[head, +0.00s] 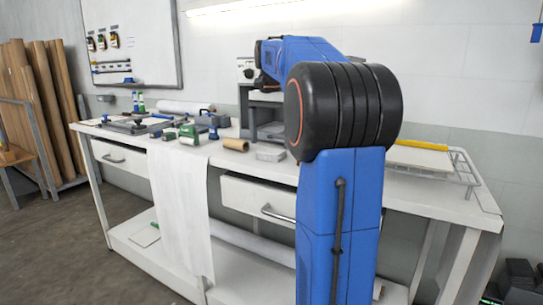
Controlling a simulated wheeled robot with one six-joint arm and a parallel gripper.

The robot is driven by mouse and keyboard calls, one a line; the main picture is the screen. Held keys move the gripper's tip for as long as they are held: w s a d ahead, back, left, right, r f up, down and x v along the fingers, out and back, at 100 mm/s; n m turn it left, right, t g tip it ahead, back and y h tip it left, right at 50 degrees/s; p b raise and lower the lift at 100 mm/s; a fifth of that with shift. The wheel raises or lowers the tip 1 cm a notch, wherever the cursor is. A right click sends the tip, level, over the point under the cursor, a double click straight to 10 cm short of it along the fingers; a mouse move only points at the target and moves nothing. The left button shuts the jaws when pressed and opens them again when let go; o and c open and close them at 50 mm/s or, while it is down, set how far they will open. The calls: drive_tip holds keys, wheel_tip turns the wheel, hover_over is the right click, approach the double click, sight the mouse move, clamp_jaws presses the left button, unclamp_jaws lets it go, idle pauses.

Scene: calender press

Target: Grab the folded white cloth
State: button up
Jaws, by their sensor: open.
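A long white sheet (180,210) hangs over the front edge of the workbench and reaches down past the lower shelf. A small pale flat block (270,153) lies on the bench top near the middle; I cannot tell whether it is the folded white cloth. My blue arm with its black joint stands in front of the bench and hides part of the bench top. The dark end of its upper link (266,83) shows above the bench, but no gripper fingers can be made out.
The workbench (455,200) has a wire rack (462,165) with a pale board and yellow bar at right. A grey press-like stand (262,118) is behind. Floor (60,250) is clear at left.

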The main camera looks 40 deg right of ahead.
sight(271, 151)
drive_tip(key=shift+s+f, duration=0.15)
drive_tip(key=shift+f, duration=1.65)
drive_tip(key=c, duration=1.1)
drive_tip(key=shift+r, duration=0.1)
drive_tip(key=shift+c, duration=0.2)
